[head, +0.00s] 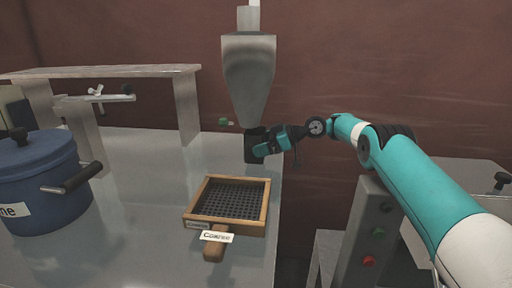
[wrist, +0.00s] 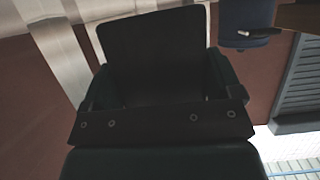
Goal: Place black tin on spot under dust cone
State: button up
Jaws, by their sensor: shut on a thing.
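The black tin (head: 252,147) is under the grey dust cone (head: 248,80) in the head view, just below its narrow lower end. My gripper (head: 262,149) reaches in from the right and is shut on the tin. In the wrist view the black tin (wrist: 152,55) fills the space between the fingers of my gripper (wrist: 160,90). The tin looks upright. The spot under the cone is hidden behind the tin and gripper, and I cannot tell whether the tin touches the table.
A wooden-framed sieve (head: 228,199) with a label lies in front on the metal table (head: 140,235). A blue lidded pot (head: 42,180) stands at the left beside a metal stand (head: 187,108). A box with coloured buttons (head: 372,235) stands at the right, below my arm.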

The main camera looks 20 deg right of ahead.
jog(key=shift+p+x, duration=0.3)
jog(key=shift+x, duration=0.75)
jog(key=shift+f, duration=0.35)
jog(key=shift+f, duration=0.15)
